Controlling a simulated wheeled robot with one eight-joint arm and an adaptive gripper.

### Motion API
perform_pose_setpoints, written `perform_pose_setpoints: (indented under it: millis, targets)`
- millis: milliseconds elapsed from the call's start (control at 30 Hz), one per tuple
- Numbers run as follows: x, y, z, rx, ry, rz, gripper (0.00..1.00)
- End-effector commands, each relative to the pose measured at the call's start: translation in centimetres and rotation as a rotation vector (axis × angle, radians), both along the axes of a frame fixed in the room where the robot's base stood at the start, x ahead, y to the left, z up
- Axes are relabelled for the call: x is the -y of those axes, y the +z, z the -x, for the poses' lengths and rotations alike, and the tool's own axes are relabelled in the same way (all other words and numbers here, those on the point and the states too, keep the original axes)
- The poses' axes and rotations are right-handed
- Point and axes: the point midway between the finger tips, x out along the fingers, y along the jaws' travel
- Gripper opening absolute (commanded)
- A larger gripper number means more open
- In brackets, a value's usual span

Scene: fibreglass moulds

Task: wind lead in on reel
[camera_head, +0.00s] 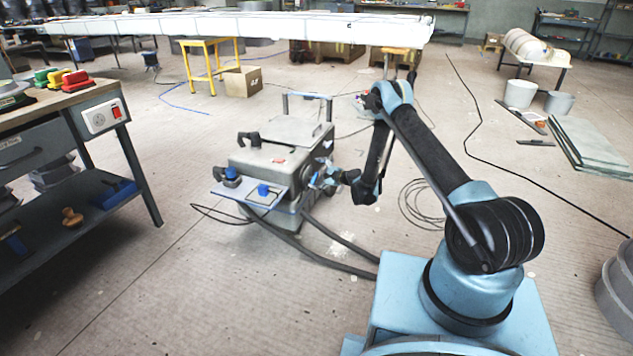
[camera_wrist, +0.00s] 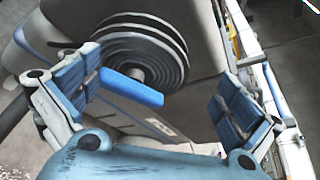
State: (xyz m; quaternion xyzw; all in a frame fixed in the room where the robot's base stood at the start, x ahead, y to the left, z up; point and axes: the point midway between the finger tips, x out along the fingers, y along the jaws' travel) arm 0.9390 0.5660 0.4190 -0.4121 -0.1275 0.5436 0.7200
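The reel (camera_wrist: 170,68) shows in the wrist view as dark, ridged round rings on the side of a grey machine. A blue bar-like handle (camera_wrist: 135,89) stands out in front of its hub. My gripper (camera_wrist: 160,92) is open, with its blue-padded fingers wide apart. The handle lies between the fingers, close to the left one; I cannot tell whether they touch. In the head view my gripper (camera_head: 324,180) is at the right side of the grey machine (camera_head: 268,166), and the reel is not clearly visible there. A thin black lead (camera_head: 420,205) lies in loose loops on the floor.
A workbench (camera_head: 60,107) stands at the left. Thick dark hoses (camera_head: 335,258) run from the machine towards my base. A long black cable (camera_head: 470,120) crosses the floor on the right. Flat sheets (camera_head: 590,145) and buckets (camera_head: 520,93) stand farther right. The front-left floor is clear.

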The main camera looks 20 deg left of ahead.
Motion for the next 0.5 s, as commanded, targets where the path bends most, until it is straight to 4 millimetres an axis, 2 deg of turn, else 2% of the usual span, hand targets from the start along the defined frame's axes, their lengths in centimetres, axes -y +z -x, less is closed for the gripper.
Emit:
perform_pose_setpoints:
  millis: [200, 500]
  targets:
    - [0.0, 3.3, -0.1, -0.001, -0.002, 0.0, 0.95]
    - [0.0, 5.7, -0.1, -0.001, -0.001, 0.0, 0.95]
